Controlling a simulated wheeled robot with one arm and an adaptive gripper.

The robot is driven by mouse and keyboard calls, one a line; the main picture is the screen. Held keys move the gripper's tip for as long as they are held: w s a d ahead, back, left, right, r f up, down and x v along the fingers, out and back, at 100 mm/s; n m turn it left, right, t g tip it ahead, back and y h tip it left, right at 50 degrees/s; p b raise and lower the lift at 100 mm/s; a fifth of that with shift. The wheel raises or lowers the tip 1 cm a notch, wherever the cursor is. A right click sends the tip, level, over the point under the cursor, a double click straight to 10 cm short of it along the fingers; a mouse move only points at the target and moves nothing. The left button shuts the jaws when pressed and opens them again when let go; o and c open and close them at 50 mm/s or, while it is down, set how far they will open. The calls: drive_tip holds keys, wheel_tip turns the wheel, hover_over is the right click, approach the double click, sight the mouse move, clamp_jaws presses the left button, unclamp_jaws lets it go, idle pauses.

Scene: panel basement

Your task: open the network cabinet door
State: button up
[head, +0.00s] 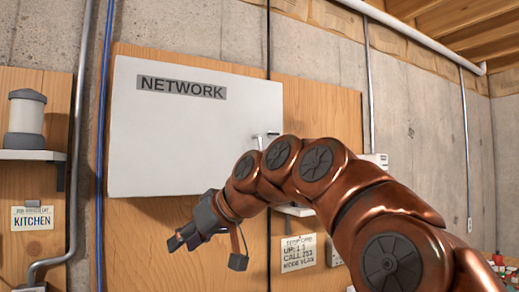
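The network cabinet (180,140) is a white box on a wooden panel, left of centre in the head view. Its front carries a dark "NETWORK" label (181,87). The door looks closed. A small metallic handle (264,138) sits near the right edge of the front, just above my arm. My gripper (184,241) is dark grey and is below the cabinet's lower edge, pointing down and left. It is well below and left of the handle and appears to hold nothing. Its finger gap is too small to judge. My copper arm hides the cabinet's lower right corner.
A shelf (30,155) with a grey and white canister (26,118) is at the left, above a "KITCHEN" card (32,218). Conduit (76,150) and blue cables (103,100) run left of the cabinet. A written note (298,253) hangs below. Bare concrete wall (420,110) is at the right.

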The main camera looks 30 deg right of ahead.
drive_tip(key=w+d+r+t+b, duration=0.15)
drive_tip(key=d+r+t, duration=0.25)
drive_tip(key=d+r, duration=0.7)
drive_tip(key=m+t+h, duration=0.1)
drive_tip(key=t+h, duration=0.2)
drive_tip(key=t, duration=0.1)
approach(260, 144)
drive_tip(key=w, duration=0.3)
drive_tip(key=shift+w+a+p, duration=0.2)
drive_tip(key=shift+w+p, duration=0.25)
drive_tip(key=shift+w, duration=1.35)
drive_tip(key=shift+w+a+p, duration=0.2)
drive_tip(key=shift+w+p, duration=0.25)
drive_tip(key=shift+w, duration=1.35)
clamp_jaws()
